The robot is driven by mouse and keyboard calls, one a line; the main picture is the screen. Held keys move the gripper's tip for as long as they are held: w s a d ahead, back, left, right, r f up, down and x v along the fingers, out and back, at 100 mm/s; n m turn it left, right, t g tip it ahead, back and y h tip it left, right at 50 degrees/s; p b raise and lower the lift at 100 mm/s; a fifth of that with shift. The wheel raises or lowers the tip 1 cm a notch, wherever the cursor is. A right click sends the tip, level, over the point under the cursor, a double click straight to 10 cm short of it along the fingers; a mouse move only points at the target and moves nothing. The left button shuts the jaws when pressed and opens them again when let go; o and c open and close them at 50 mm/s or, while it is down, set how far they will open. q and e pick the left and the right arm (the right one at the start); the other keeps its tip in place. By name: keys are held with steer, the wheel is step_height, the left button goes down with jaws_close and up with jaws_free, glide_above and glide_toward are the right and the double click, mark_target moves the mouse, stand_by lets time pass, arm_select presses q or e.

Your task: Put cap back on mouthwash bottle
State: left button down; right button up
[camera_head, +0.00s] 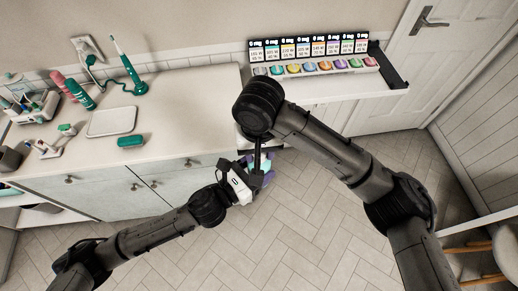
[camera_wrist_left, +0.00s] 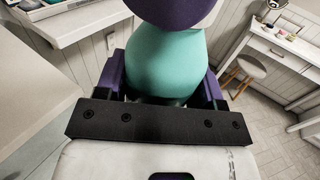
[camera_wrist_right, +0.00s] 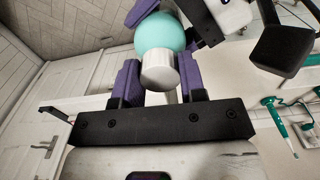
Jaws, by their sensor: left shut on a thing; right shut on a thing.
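The teal mouthwash bottle (camera_wrist_left: 165,62) is between the purple fingers of my left gripper (camera_wrist_left: 163,82), which is shut on it. A purple rounded shape covers its far end there. In the right wrist view the bottle (camera_wrist_right: 160,33) is above a white cylindrical cap (camera_wrist_right: 158,72). My right gripper (camera_wrist_right: 159,74) is shut on the cap, with a purple finger on each side. The cap overlaps the bottle's end; whether it is seated or only close I cannot tell. In the head view the bottle (camera_head: 265,163) is small and partly hidden by both grippers.
A white counter (camera_head: 190,95) with a tray (camera_head: 111,121), a teal box (camera_head: 131,141) and a teal toothbrush (camera_head: 127,67) is at left. A shelf with coloured pots (camera_head: 310,68) is behind. A white door (camera_head: 425,50) is at right. Open tiled floor (camera_head: 290,215) is below my grippers.

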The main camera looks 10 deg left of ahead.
steer(key=o, duration=1.1)
steer(key=shift+r, duration=0.1)
step_height(320, 180, up, 12)
steer(key=shift+f, duration=0.1)
stand_by(0.4)
